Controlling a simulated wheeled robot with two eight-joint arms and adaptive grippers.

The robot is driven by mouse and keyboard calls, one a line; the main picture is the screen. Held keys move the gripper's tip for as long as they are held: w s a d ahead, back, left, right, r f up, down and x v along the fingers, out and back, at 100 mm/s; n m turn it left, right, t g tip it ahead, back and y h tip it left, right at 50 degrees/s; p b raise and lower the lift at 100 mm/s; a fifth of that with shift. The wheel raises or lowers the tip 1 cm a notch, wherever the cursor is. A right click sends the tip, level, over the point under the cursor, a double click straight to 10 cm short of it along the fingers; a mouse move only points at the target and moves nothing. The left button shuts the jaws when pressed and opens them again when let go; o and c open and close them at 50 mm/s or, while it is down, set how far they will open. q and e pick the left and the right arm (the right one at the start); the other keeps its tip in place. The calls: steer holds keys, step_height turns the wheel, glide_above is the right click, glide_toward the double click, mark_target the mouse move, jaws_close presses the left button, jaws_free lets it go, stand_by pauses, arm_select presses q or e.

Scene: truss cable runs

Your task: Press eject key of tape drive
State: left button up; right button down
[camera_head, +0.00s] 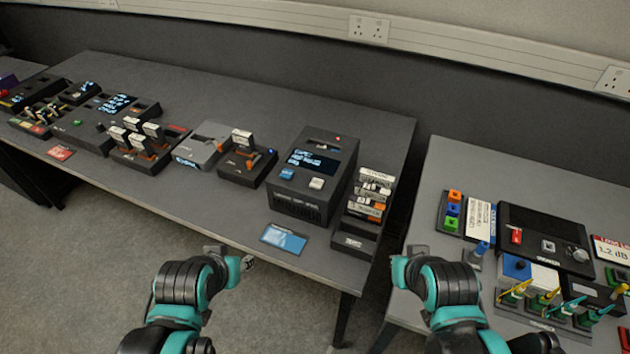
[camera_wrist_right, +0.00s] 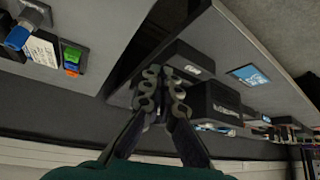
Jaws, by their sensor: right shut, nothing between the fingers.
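The tape drive (camera_head: 298,203) is a black box with a sloped top, standing near the right end of the long dark table. Its top carries a slot, a small lit display (camera_head: 313,161), a blue key (camera_head: 287,173) and a white key (camera_head: 316,183). I cannot read which key is eject. In the right wrist view, a dark box that looks like the drive (camera_wrist_right: 215,101) is beyond the fingers, its keys hidden. My right gripper (camera_head: 397,268) is shut and empty, in front of the table gap, apart from the drive; its fingers (camera_wrist_right: 160,88) show in the wrist view. My left gripper (camera_head: 248,263) is by the front edge; its jaw state is unclear.
A rack of cartridges (camera_head: 368,210) stands right of the drive. A blue card (camera_head: 284,238) lies in front. Other devices (camera_head: 247,166) line the table to the left. A second table (camera_head: 460,165) with several devices stands right, across a gap.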

steer(key=w+a+r+y+p, duration=0.3)
steer(key=w+a+r+p, duration=0.4)
steer(key=w+r+p, duration=0.3)
step_height(320, 180, up, 2)
steer(key=y+p, duration=0.3)
steer(key=p, duration=0.3)
glide_above(319, 184)
steer(key=shift+r, duration=0.2)
steer(key=shift+f, duration=0.1)
step_height(319, 184, down, 9)
steer(key=b, duration=0.6)
steer(key=shift+b, duration=0.35)
steer(key=shift+f+b, duration=0.25)
steer(key=shift+b, duration=0.15)
